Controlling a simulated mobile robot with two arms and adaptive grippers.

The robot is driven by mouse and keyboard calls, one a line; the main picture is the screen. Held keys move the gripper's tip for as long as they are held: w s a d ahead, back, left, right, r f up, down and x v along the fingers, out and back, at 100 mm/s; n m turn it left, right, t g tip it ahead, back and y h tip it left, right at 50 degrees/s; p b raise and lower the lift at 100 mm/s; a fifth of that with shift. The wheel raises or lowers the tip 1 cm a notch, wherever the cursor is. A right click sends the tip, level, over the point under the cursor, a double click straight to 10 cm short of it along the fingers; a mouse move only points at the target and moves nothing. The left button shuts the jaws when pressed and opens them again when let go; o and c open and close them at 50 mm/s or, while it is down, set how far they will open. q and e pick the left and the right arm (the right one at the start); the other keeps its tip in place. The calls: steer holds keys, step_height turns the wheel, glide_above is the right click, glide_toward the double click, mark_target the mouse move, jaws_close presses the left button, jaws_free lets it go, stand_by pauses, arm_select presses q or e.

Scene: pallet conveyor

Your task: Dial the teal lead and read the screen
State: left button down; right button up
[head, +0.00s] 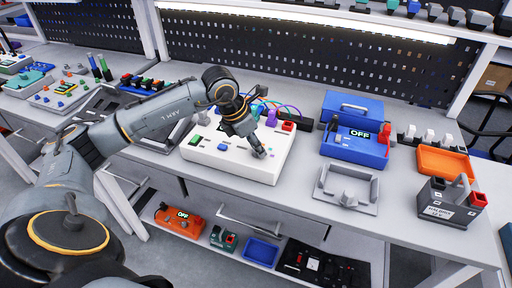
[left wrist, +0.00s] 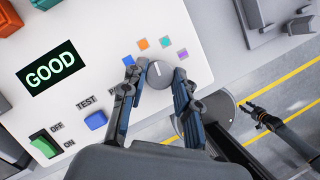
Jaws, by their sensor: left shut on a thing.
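The white tester box (head: 228,166) sits on the bench. My left gripper (head: 262,152) reaches down onto its front right part. In the left wrist view, the left gripper (left wrist: 153,92) is shut on the grey dial knob (left wrist: 160,74), one finger on each side. My right gripper (left wrist: 254,116) is open and empty over the floor.
Coloured leads (head: 280,108) arch behind the tester, by purple (head: 271,118) and red (head: 288,126) blocks. Right of it are a grey holder (head: 346,190), a blue device (head: 355,148) reading OFF, an orange tray (head: 444,163) and a dark box (head: 450,205). A shelf below holds other devices.

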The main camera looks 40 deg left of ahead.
arm_select(q)
steer(key=m+h+b, duration=0.1)
steer(key=m, duration=0.2)
steer(key=shift+w+a+g+b, duration=0.1)
steer(key=shift+g+b, duration=0.2)
steer(key=shift+b, duration=0.05)
steer(key=shift+m+g+h+b, duration=0.4)
steer(key=shift+m, duration=1.2)
steer(key=c, duration=1)
jaws_free()
steer(key=v, duration=1.2)
steer(key=shift+w, duration=0.1)
